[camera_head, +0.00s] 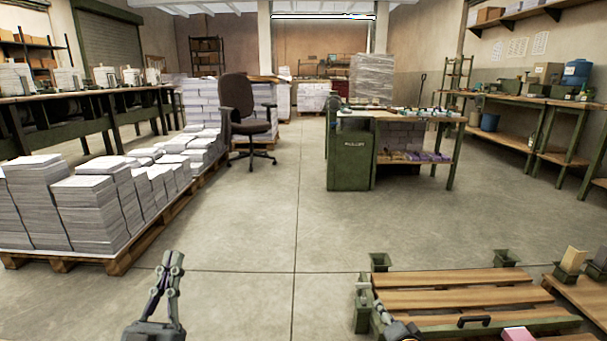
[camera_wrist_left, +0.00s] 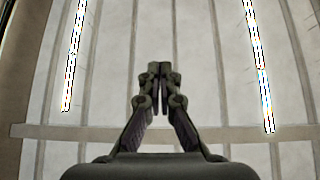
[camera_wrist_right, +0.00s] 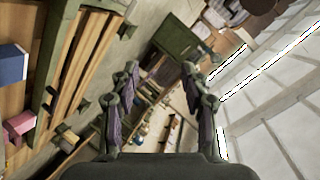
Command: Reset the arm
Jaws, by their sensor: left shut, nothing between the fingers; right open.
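My left gripper (camera_head: 172,262) stands upright at the bottom left of the head view, over bare floor. Its fingers meet and hold nothing; in the left wrist view (camera_wrist_left: 160,72) they point toward the ceiling. My right gripper (camera_wrist_right: 160,80) has its fingers spread wide with nothing between them in the right wrist view. In the head view only a small part of my right arm shows at the bottom, in front of the slatted wooden rack (camera_head: 450,299).
Paper stacks (camera_head: 95,205) fill a pallet at the left. A green workbench (camera_head: 352,155) and an office chair (camera_head: 245,118) stand ahead. A pink block (camera_head: 518,334) lies at the bottom right. The floor (camera_head: 275,230) in the middle is clear.

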